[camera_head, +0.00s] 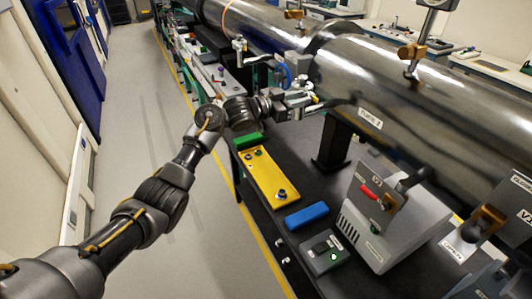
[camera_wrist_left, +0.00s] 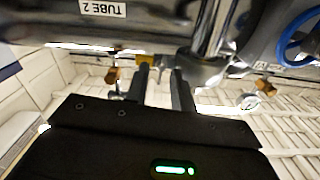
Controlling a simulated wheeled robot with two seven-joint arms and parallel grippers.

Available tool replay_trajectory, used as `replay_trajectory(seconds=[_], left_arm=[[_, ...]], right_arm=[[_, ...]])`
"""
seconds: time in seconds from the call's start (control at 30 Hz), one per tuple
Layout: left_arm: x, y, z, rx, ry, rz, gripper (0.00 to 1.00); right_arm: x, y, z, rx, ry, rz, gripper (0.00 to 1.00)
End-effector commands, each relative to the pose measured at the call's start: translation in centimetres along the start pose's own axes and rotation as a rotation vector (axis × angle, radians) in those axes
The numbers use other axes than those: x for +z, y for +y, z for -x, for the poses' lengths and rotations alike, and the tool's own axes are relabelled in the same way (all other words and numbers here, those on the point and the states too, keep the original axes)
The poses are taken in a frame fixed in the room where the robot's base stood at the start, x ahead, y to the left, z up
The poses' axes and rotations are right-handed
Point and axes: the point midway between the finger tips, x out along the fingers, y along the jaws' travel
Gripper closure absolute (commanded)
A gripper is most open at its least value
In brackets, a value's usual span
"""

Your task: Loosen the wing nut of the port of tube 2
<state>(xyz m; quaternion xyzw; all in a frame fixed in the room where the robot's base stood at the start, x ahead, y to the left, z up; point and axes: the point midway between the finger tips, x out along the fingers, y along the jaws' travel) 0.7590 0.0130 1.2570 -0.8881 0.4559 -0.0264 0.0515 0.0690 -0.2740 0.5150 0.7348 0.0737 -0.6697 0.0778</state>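The large steel tube (camera_head: 440,105) carries a TUBE 2 label (camera_head: 370,118), which also shows in the left wrist view (camera_wrist_left: 102,8). A cluster of silver port fittings (camera_head: 297,98) sits at the tube's near side. My left gripper (camera_wrist_left: 161,78) reaches these fittings, its fingers pointing at them. The two dark fingers are parted, with a gap between them. A small brass-coloured part (camera_wrist_left: 149,60) shows at the tip of the left-hand finger, beside a shiny metal fitting (camera_wrist_left: 205,70). I cannot tell whether it is the wing nut or whether a finger touches it. My right gripper is not in view.
On the dark bench below are a yellow plate (camera_head: 268,178), a green block (camera_head: 247,141), a blue block (camera_head: 307,215), a dark box with a green button (camera_head: 325,252) and a grey control box (camera_head: 385,225). A blue hose (camera_wrist_left: 290,48) loops near the fittings. The aisle floor (camera_head: 150,110) is clear.

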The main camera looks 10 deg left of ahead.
Motion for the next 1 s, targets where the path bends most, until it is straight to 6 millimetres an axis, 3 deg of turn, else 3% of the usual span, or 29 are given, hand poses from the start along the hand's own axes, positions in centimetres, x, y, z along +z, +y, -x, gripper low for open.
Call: replay_trajectory(seconds=[0.17,0.5,0.7,1.0], left_arm=[[0.6,0.1,0.0,-0.001,0.002,-0.199,0.75],[0.8,0.3,0.1,-0.002,0.001,-0.871,0.75],[0.7,0.4,0.0,-0.001,0.0,-1.239,0.75],[0.6,0.3,0.0,-0.001,-0.001,-1.74,0.75]], right_arm=[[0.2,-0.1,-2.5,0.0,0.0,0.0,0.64],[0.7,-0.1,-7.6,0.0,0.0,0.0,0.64],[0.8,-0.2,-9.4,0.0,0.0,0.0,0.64],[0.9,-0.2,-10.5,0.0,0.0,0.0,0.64]])
